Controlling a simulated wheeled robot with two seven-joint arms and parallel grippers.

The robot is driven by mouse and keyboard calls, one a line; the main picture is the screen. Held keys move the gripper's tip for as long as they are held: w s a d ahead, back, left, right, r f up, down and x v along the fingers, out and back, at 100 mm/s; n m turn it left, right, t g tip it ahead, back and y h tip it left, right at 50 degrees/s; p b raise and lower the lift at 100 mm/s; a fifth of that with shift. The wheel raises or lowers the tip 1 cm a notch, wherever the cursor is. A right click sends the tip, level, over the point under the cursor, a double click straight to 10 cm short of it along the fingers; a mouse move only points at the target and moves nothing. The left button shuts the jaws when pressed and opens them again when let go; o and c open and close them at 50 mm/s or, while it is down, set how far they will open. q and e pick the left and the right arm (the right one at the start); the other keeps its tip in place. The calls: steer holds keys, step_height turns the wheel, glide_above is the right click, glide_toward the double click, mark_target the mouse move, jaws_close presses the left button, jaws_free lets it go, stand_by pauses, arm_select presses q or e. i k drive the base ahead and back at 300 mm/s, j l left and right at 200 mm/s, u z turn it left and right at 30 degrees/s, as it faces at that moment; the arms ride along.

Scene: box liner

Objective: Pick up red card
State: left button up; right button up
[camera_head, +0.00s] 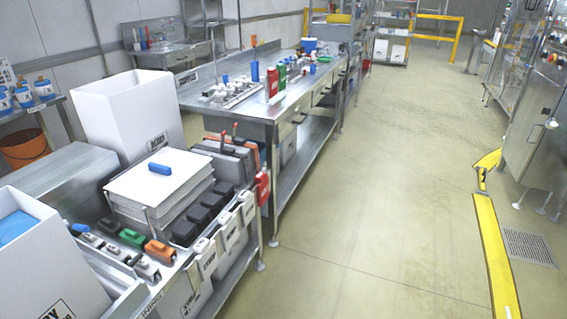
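A small red card-like item (262,188) with a white mark hangs at the right front edge of the near metal bench, past a row of white tags. A second red item (272,82) stands upright on the far workbench, beside a green one (282,77). I cannot tell from this view which of them is the red card. Neither of my grippers is in view, and nothing is seen touching either red item.
The near bench holds a stack of white trays (160,185), black blocks (198,219) and white bins (128,110). White tags (229,230) hang along its front edge. The floor (370,200) to the right is clear up to a yellow strip (492,250) and machine.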

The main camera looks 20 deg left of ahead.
mark_target(263, 187)
steer(key=i+l+u, duration=0.1)
steer(key=i+u, duration=0.25)
steer(key=i, duration=0.15)
steer(key=i+l+u, duration=0.35)
steer(key=i, duration=0.15)
steer(key=i+l+u, duration=0.35)
steer(key=i, duration=0.15)
steer(key=j, duration=0.1)
